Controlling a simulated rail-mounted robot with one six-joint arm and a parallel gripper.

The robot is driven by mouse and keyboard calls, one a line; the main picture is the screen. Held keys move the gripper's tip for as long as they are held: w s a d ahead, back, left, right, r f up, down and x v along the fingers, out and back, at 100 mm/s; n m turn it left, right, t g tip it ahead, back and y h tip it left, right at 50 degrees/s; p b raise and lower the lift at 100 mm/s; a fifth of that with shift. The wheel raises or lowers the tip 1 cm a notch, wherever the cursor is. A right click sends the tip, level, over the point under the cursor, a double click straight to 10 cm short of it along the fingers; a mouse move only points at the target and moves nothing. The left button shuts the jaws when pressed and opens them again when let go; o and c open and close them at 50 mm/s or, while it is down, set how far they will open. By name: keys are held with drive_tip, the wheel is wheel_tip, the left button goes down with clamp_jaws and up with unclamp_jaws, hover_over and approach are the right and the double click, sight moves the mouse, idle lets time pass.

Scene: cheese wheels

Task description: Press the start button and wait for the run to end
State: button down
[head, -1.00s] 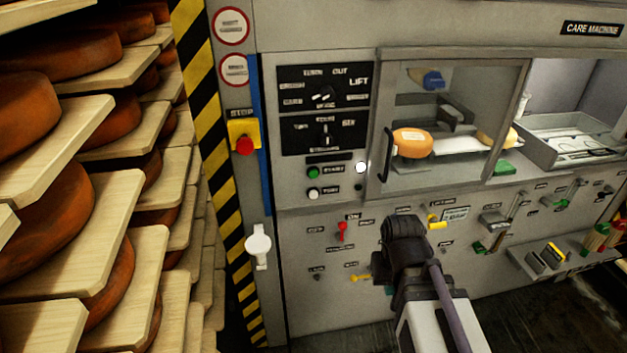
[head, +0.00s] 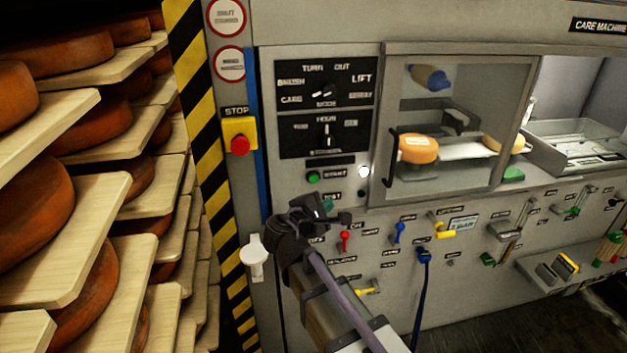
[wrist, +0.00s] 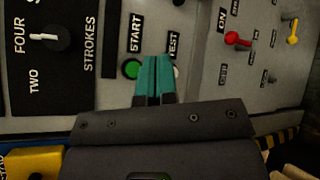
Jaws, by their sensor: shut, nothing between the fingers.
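The green start button (head: 313,177) sits on the grey care machine's panel, left of its START label, below the black dial plates. In the wrist view the start button (wrist: 131,69) shows just left of the teal fingertips, partly covered by them. My gripper (head: 328,205) is shut and empty, just below and right of the button in the head view. Its fingertips (wrist: 152,72) point at the panel between START and TEST; I cannot tell whether they touch it. The white test button (wrist: 177,71) peeks out to their right; in the head view the gripper hides it.
A white lamp (head: 364,171) glows right of the start button. A red stop button (head: 240,145) on a yellow box sits to the left. Red (head: 345,240) and blue levers (head: 399,232) lie below right. Cheese shelves (head: 90,215) stand at the left.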

sight(314, 178)
drive_tip(key=shift+w, duration=0.1)
drive_tip(key=shift+w+a, duration=0.35)
drive_tip(key=shift+w, duration=1.05)
drive_tip(key=shift+w+a, duration=0.4)
drive_tip(key=shift+w, duration=0.95)
drive_tip(key=shift+w+a, duration=0.35)
drive_tip(key=shift+w, duration=1.05)
drive_tip(key=shift+w+a, duration=0.1)
drive_tip(key=shift+w, duration=0.35)
